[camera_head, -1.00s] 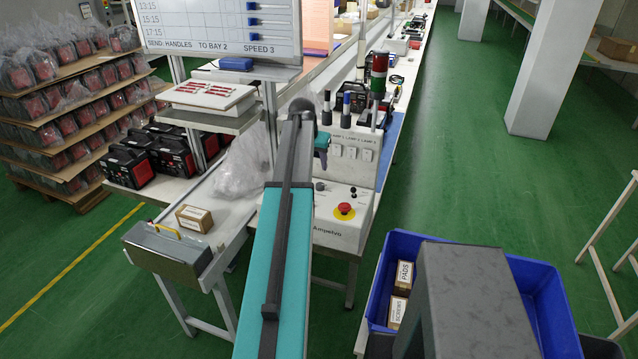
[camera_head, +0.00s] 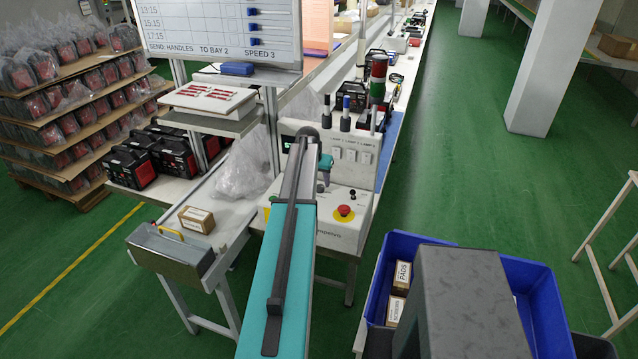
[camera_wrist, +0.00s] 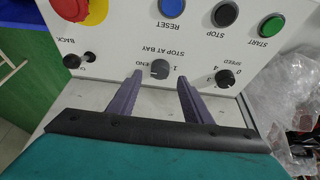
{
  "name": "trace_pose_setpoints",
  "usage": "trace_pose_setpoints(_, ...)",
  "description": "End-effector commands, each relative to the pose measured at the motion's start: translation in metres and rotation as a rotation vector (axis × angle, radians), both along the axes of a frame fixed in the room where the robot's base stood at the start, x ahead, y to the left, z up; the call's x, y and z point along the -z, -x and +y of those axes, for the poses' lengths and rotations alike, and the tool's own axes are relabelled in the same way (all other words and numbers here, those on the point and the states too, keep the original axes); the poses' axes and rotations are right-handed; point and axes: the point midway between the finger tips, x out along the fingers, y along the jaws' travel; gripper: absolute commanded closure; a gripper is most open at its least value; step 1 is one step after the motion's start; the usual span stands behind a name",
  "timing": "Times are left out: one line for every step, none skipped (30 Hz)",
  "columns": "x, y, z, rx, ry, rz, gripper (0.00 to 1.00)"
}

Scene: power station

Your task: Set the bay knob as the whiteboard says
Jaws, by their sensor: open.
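The whiteboard (camera_head: 218,30) at the top left of the head view reads "SEND: HANDLES TO BAY 2 SPEED 3". In the wrist view the control panel appears upside down. The grey knob labelled STOP AT BAY (camera_wrist: 160,69) is in the middle, with "1" and "END" legible beside it; I cannot tell its exact setting. My gripper (camera_wrist: 160,78) is open, its two purple fingers pointing at the panel, one on each side of this knob. Contact with the knob is not visible.
A black SPEED knob (camera_wrist: 225,78) sits close to the right finger. Blue RESET (camera_wrist: 172,7), black STOP (camera_wrist: 225,13) and green START (camera_wrist: 271,26) buttons line the panel. The red emergency button (camera_head: 344,212) is nearby. A blue bin (camera_head: 398,250) stands at front right.

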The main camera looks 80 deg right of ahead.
Motion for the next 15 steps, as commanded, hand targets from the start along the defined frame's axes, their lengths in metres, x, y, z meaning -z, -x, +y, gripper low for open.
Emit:
trace_pose_setpoints(0.003, 0.001, -0.003, 0.000, -0.002, 0.001, 0.55)
trace_pose_setpoints(0.006, 0.001, -0.004, 0.000, -0.001, 0.001, 0.55)
trace_pose_setpoints(0.010, 0.001, -0.005, 0.000, -0.001, 0.000, 0.55)
trace_pose_setpoints(0.013, 0.001, -0.007, 0.000, -0.001, 0.001, 0.55)
trace_pose_setpoints(0.015, 0.002, -0.008, 0.000, -0.001, 0.001, 0.55)
trace_pose_setpoints(0.018, 0.002, -0.009, 0.000, -0.001, 0.001, 0.55)
trace_pose_setpoints(0.021, 0.002, -0.010, 0.000, -0.001, 0.001, 0.55)
trace_pose_setpoints(0.023, 0.002, -0.011, 0.000, -0.001, 0.000, 0.55)
trace_pose_setpoints(0.026, 0.002, -0.012, 0.000, 0.000, 0.000, 0.55)
trace_pose_setpoints(0.027, 0.002, -0.012, 0.000, 0.000, 0.000, 0.55)
trace_pose_setpoints(0.029, 0.002, -0.013, 0.000, 0.000, 0.000, 0.55)
trace_pose_setpoints(0.031, 0.003, -0.013, 0.000, 0.000, 0.000, 0.55)
trace_pose_setpoints(0.032, 0.003, -0.013, 0.000, 0.000, 0.000, 0.55)
trace_pose_setpoints(0.032, 0.003, -0.014, 0.000, 0.000, 0.000, 0.55)
trace_pose_setpoints(0.033, 0.003, -0.014, 0.000, 0.000, 0.000, 0.55)
